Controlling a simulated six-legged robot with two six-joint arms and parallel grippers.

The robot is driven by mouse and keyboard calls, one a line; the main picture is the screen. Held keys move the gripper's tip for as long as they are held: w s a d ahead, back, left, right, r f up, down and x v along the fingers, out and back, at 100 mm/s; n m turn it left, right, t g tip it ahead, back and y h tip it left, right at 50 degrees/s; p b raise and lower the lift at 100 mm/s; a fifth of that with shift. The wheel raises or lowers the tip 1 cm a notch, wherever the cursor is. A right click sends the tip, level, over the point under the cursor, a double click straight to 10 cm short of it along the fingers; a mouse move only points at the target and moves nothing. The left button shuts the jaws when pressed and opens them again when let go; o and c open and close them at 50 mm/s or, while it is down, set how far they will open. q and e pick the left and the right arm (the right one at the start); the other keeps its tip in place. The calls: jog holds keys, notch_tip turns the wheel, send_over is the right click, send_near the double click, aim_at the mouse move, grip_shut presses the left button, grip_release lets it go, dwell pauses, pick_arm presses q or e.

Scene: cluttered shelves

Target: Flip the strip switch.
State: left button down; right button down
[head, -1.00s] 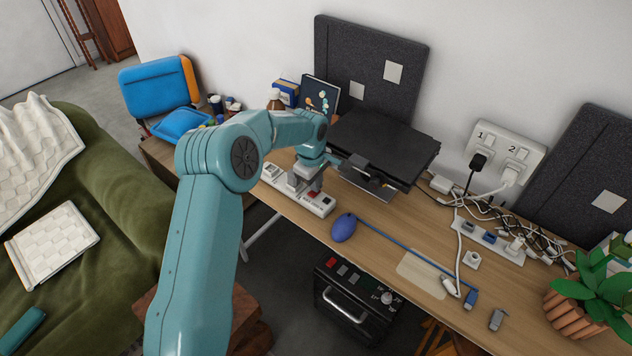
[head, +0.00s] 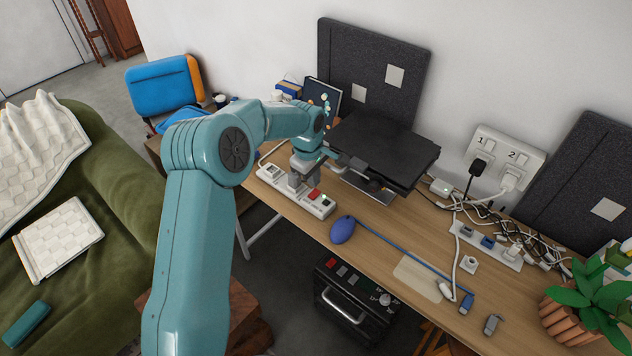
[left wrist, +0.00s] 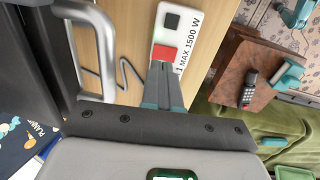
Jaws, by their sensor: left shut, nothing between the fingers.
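A white power strip (head: 268,178) lies along the front left edge of the wooden desk, with a red rocker switch (head: 313,195) near its right end. My left gripper (head: 297,184) points down over the strip, just left of the switch. In the left wrist view its closed, empty fingertips (left wrist: 163,68) are close to the switch's edge; I cannot tell whether they touch it. My right gripper does not show.
A black flat device (head: 385,150) stands on the desk behind the strip. A blue oval object (head: 343,229) lies right of the strip. A second strip (head: 486,243) with plugs and tangled cables lies farther right. A black box (head: 352,300) stands below the desk edge.

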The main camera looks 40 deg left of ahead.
aim_at(311, 196)
pick_arm(q)
notch_tip(311, 196, up, 10)
jog(key=s, duration=0.1)
jog(key=shift+b, duration=0.3)
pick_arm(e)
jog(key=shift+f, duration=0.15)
pick_arm(q)
jog(key=shift+a, duration=0.1)
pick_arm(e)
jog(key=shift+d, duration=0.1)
pick_arm(q)
jog(key=shift+w, duration=0.1)
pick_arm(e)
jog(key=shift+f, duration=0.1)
pick_arm(q)
jog(key=shift+r, duration=0.1)
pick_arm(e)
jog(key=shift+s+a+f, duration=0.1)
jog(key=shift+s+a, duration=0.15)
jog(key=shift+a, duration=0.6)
pick_arm(q)
jog(key=shift+d, duration=0.2)
